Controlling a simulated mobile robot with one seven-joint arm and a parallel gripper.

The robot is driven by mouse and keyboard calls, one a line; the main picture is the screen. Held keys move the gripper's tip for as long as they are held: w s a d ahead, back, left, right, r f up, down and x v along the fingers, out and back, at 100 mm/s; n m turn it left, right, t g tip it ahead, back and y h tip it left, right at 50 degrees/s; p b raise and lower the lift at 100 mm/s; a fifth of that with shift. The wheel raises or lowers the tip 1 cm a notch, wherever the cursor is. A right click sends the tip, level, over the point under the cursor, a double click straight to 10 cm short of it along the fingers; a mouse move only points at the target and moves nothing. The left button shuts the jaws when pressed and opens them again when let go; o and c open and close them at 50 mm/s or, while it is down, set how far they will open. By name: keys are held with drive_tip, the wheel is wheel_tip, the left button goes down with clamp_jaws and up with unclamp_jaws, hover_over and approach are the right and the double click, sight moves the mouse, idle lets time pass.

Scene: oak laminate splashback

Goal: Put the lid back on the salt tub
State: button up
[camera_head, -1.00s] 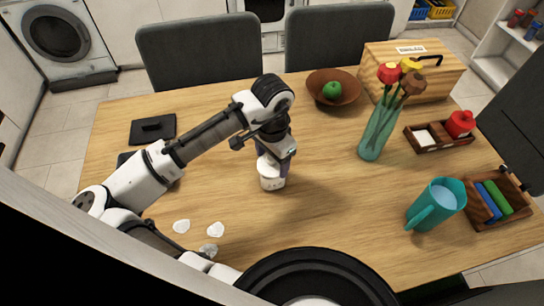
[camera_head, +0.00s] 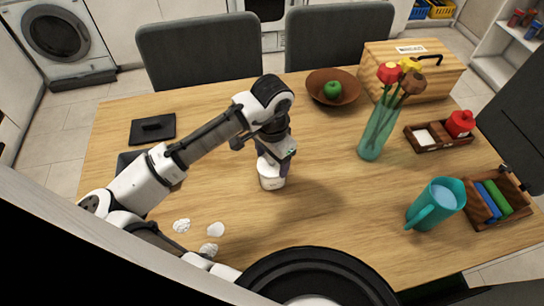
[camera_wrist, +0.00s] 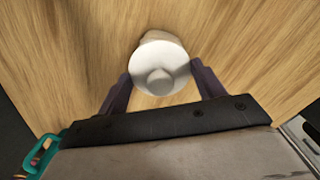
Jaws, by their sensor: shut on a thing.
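The salt tub (camera_head: 271,181) is a small white tub standing upright on the table, directly under my gripper (camera_head: 273,163). The white round lid (camera_wrist: 160,70) with a central knob lies between my two dark fingers in the wrist view, and my gripper (camera_wrist: 160,88) is shut on it. A pale bit of the tub (camera_wrist: 155,37) shows past the lid's far edge. The lid covers the rest of the tub there. I cannot tell whether the lid touches the tub's rim or hangs just above it.
A green vase of flowers (camera_head: 377,132) and a teal jug (camera_head: 435,205) stand to the right. A brown bowl (camera_head: 347,95) is behind. A black lid-like plate (camera_head: 153,128) lies left. White pieces (camera_head: 214,229) lie in front. Table around the tub is clear.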

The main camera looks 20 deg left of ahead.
drive_tip(key=shift+f, duration=0.1)
idle(0.7)
drive_tip(key=o, duration=1.2)
drive_tip(key=shift+c, duration=0.2)
drive_tip(key=shift+r+p, duration=3)
drive_tip(key=shift+r, duration=0.55)
clamp_jaws()
